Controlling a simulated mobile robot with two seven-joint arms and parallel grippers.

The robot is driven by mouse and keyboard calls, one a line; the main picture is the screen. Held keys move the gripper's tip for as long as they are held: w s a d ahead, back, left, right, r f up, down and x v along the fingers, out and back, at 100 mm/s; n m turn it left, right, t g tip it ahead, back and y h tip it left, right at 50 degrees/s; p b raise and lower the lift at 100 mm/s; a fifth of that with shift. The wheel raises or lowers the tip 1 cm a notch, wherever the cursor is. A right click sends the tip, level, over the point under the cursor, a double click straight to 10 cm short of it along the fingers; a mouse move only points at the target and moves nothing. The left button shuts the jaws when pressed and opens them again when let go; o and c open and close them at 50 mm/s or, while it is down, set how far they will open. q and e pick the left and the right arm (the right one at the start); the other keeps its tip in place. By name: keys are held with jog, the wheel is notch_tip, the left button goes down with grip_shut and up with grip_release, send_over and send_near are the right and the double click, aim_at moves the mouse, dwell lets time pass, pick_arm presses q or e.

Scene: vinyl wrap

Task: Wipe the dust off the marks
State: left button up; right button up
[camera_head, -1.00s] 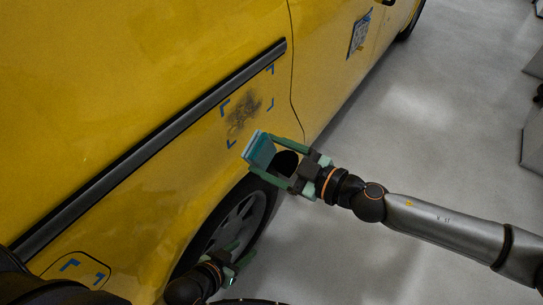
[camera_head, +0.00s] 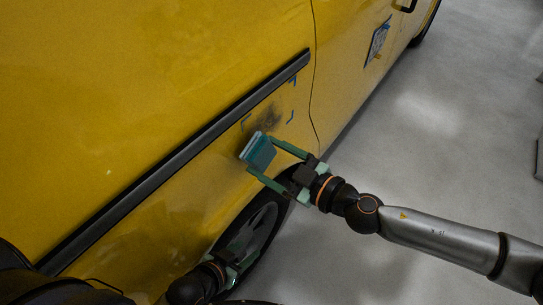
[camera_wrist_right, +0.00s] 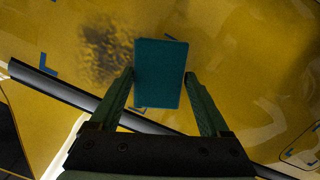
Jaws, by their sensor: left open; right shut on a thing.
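A dark dust smudge (camera_head: 268,117) lies on the yellow van's side panel, framed by blue corner marks (camera_head: 290,117). The smudge (camera_wrist_right: 104,52) also shows in the right wrist view, left of the pad. My right gripper (camera_head: 262,160) is shut on a teal pad (camera_head: 257,151), held at the lower left of the smudge. In the wrist view the pad (camera_wrist_right: 160,72) sits between both fingers; whether it touches the panel I cannot tell. My left gripper (camera_head: 238,257) is open and empty, low in the head view by the wheel.
The yellow van (camera_head: 180,60) fills the left side, with a black trim strip (camera_head: 180,160) running above the smudge. The wheel (camera_head: 252,235) is below. A blue-taped plate (camera_head: 377,43) is further along. Grey floor (camera_head: 430,130) is clear at right.

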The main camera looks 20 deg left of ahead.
aim_at(273, 149)
dwell(0.3)
jog(key=shift+x, duration=0.8)
dwell(0.3)
jog(key=shift+r, duration=0.1)
jog(key=shift+w+d, duration=0.25)
jog(key=shift+w, duration=0.35)
jog(key=shift+w+d, duration=0.25)
jog(key=shift+w, duration=0.4)
jog(key=shift+w+d+r+b, duration=0.15)
jog(key=shift+w+d, duration=0.1)
jog(key=shift+w, duration=0.6)
jog(key=shift+w+d+f+b, duration=0.1)
jog(key=shift+w+d, duration=0.15)
jog(key=shift+w, duration=0.6)
jog(key=shift+w+d+r+b, duration=0.15)
jog(key=shift+w+d, duration=0.15)
jog(key=shift+w, duration=0.55)
jog(key=shift+w+d+f, duration=0.1)
jog(key=shift+w+d, duration=0.15)
jog(key=shift+w, duration=0.5)
jog(key=shift+w+d+f, duration=0.1)
jog(key=shift+w+d, duration=0.2)
jog(key=shift+w, duration=0.45)
jog(key=shift+w+d+r, duration=0.1)
jog(key=shift+w+d, duration=0.05)
jog(key=shift+w, duration=0.2)
